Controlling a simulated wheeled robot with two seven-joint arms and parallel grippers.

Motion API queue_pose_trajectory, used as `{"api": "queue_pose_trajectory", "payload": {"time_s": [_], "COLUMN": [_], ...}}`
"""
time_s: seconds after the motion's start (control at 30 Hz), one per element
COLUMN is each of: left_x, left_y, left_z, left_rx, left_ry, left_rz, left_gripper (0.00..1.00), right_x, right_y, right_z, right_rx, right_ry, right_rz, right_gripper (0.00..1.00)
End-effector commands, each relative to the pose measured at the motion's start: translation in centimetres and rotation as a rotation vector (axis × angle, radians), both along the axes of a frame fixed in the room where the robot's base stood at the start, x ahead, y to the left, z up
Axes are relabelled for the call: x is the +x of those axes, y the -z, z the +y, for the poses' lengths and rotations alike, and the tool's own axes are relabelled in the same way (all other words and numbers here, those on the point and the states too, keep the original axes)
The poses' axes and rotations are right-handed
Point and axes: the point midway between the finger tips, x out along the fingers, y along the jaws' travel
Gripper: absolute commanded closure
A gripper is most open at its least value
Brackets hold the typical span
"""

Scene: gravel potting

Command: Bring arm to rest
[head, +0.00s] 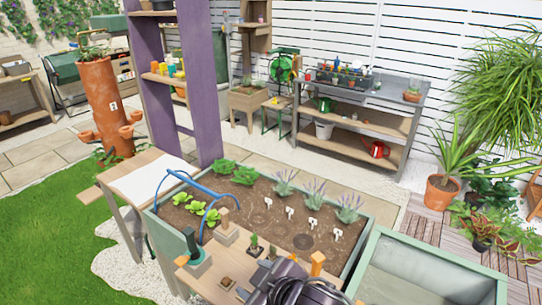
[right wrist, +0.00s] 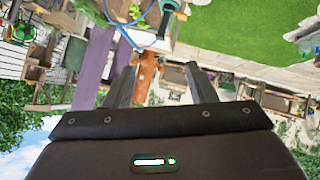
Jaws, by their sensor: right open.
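My right gripper (head: 288,282) is at the bottom centre of the head view, low over the front of the wooden potting bench. In the right wrist view its two dark fingers (right wrist: 158,76) stand well apart with nothing between them. That view is upside down and looks across the garden, with the terracotta tower (right wrist: 147,75) far behind the gap. My left gripper is not in the head view.
A planter bed (head: 258,217) with lettuces, lavender and white labels lies beyond the gripper. Small potted cacti (head: 254,243) stand close to the gripper. A grey-green trough (head: 425,275) is at right.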

Motion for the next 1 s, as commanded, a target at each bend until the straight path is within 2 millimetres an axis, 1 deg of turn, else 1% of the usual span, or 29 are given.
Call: {"api": "queue_pose_trajectory", "payload": {"time_s": [0.03,0.07,0.1,0.2,0.3,0.4,0.5,0.67,0.7,0.77,0.8,0.87,0.97,1.0], "left_x": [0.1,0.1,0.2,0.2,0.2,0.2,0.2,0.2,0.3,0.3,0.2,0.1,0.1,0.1], "left_y": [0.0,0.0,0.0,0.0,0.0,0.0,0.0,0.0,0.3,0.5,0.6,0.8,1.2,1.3], "left_z": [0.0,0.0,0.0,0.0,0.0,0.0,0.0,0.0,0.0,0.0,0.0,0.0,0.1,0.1], "left_rx": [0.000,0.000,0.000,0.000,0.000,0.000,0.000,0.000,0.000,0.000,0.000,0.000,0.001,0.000], "left_ry": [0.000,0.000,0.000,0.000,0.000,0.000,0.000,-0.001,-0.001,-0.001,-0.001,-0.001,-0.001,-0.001], "left_rz": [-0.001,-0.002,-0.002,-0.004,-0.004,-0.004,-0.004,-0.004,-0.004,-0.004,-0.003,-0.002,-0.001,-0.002], "left_gripper": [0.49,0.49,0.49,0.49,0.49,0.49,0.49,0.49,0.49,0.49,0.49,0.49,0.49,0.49], "right_x": [-0.4,-0.6,-1.1,-2.8,-4.7,-6.7,-8.8,-12.3,-11.5,-11.0,-10.7,-10.4,-10.1,-10.0], "right_y": [1.4,2.0,3.0,5.2,6.9,8.3,9.4,10.8,12.4,14.3,15.5,17.5,21.1,22.7], "right_z": [-2.9,-4.5,-6.6,-11.2,-14.6,-17.3,-19.7,-22.8,-22.5,-22.3,-22.3,-22.2,-22.1,-22.1], "right_rx": [0.015,0.018,0.019,0.013,0.001,-0.010,-0.023,-0.044,-0.046,-0.049,-0.051,-0.053,-0.060,-0.063], "right_ry": [0.116,0.179,0.255,0.415,0.533,0.628,0.709,0.824,0.815,0.812,0.811,0.810,0.808,0.808], "right_rz": [0.085,0.127,0.183,0.310,0.412,0.499,0.578,0.695,0.690,0.694,0.697,0.701,0.713,0.718], "right_gripper": [0.49,0.49,0.49,0.49,0.49,0.49,0.49,0.49,0.49,0.49,0.49,0.49,0.49,0.49]}}
